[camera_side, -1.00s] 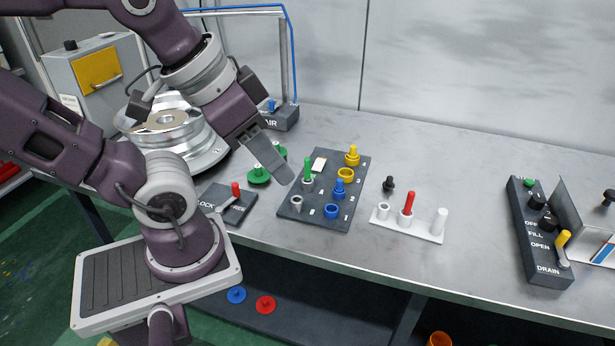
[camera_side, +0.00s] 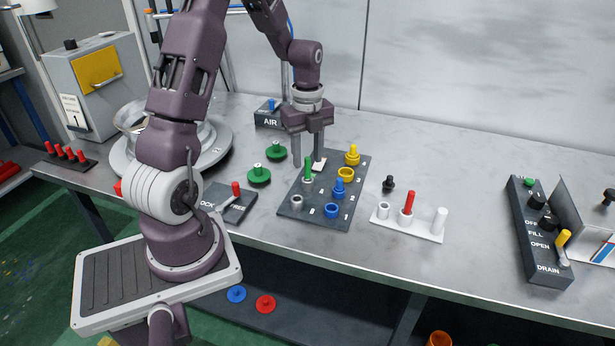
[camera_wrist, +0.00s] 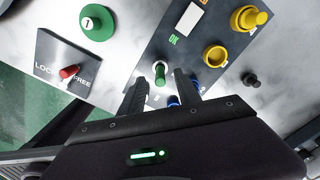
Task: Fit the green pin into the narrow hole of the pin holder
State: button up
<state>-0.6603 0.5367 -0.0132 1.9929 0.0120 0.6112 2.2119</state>
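The green pin (camera_side: 308,167) stands upright in a grey collar on the dark board (camera_side: 352,162); it also shows in the wrist view (camera_wrist: 159,72). My gripper (camera_side: 308,162) points down above the board, its two fingers apart and empty. In the wrist view, the pin shows between the fingertips (camera_wrist: 159,80); I cannot tell how far they are above it. Near the pin, the board has an empty grey collar with a narrow opening (camera_side: 297,201) and an empty, wider blue collar (camera_side: 332,210). I cannot tell for certain which fixture is the pin holder.
The board also carries a blue pin (camera_side: 340,187), a yellow ring (camera_side: 346,175) and a yellow pin (camera_side: 352,155). Right stands a white plate (camera_side: 425,233) with a red pin (camera_side: 407,202). Left are green discs (camera_side: 259,175) and a lock switch box (camera_side: 238,206).

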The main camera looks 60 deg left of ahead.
notch_tip(320, 180, down, 3)
jog(key=shift+r, duration=0.1)
grip_shut()
notch_tip(320, 180, up, 9)
jog(key=shift+w+d+r, duration=0.1)
jog(key=shift+w+r, duration=0.05)
jog(key=shift+r, duration=0.05)
jog(key=w+d+m, duration=0.1)
jog(key=w+d, duration=0.4)
jog(key=d, duration=0.3)
jog(key=w+d, duration=0.6)
jog(key=d, duration=0.2)
jog(key=f, duration=0.9)
jog(key=shift+d+f, duration=0.15)
jog(key=shift+d, duration=0.2)
